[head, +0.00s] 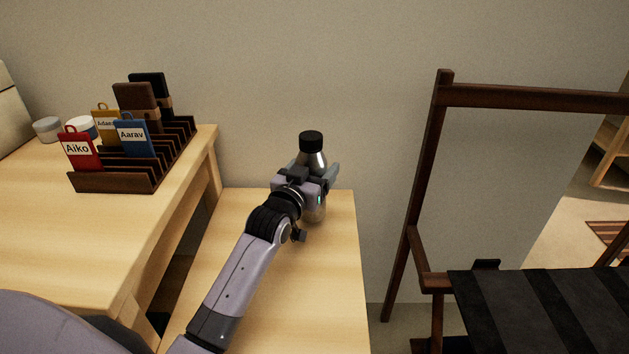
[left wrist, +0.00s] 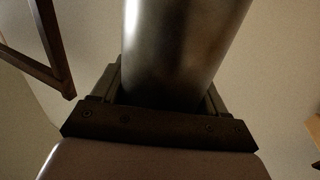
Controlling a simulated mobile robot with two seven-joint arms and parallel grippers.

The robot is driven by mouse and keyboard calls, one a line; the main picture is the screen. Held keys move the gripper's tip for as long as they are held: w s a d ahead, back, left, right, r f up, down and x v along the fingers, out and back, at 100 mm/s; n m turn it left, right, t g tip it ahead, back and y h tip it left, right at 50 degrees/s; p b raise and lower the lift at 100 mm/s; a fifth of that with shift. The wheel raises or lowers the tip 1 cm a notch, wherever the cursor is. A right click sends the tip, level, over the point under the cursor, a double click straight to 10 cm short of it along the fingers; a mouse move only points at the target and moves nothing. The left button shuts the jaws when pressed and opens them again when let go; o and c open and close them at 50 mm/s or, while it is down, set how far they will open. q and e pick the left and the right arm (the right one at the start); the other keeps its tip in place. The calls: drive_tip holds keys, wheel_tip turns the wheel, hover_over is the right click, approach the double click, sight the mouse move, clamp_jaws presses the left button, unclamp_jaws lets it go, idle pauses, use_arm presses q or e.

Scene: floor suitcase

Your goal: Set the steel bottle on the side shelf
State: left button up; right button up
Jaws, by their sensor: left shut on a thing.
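The steel bottle (head: 314,158) has a black cap and stands upright over the far part of the side shelf (head: 290,306), a light wood surface. My left gripper (head: 318,183) is shut around the bottle's middle. The bottle's lower part shows below the fingers; I cannot tell for sure whether its base touches the shelf. In the left wrist view the bottle (left wrist: 184,45) fills the space between the fingers (left wrist: 160,92). My right gripper is in neither view.
A higher light wood table (head: 60,240) at left holds a dark slotted rack (head: 112,182) with name tags. A dark wooden chair frame (head: 428,190) with a black striped seat (head: 545,305) stands at right. The wall is behind the shelf. The shelf's front part is clear beside my arm.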

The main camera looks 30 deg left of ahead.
use_arm(q)
drive_tip(key=shift+f, duration=0.75)
drive_tip(key=shift+f, duration=0.15)
drive_tip(key=o, duration=1.2)
